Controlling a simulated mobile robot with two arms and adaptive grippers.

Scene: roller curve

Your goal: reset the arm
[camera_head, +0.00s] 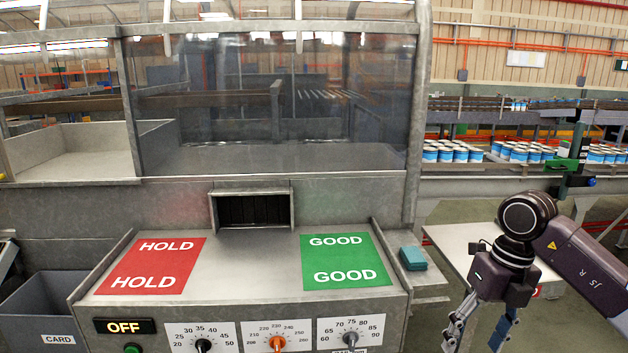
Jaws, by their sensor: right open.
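My right arm (590,268) comes in from the right side. My right gripper (478,335) points down at the lower right, to the right of the machine's panel. Its two fingers are spread apart, with nothing visible between them, and the tips run close to the bottom edge. My left gripper is not clearly in view; only a small dark part shows at the far left edge.
A metal machine has a panel with a red HOLD mat (150,267), a green GOOD mat (343,260) and dials (277,342). A teal block (413,258) sits on a right ledge. A CARD bin (50,310) stands left. Cans (455,152) line a conveyor behind.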

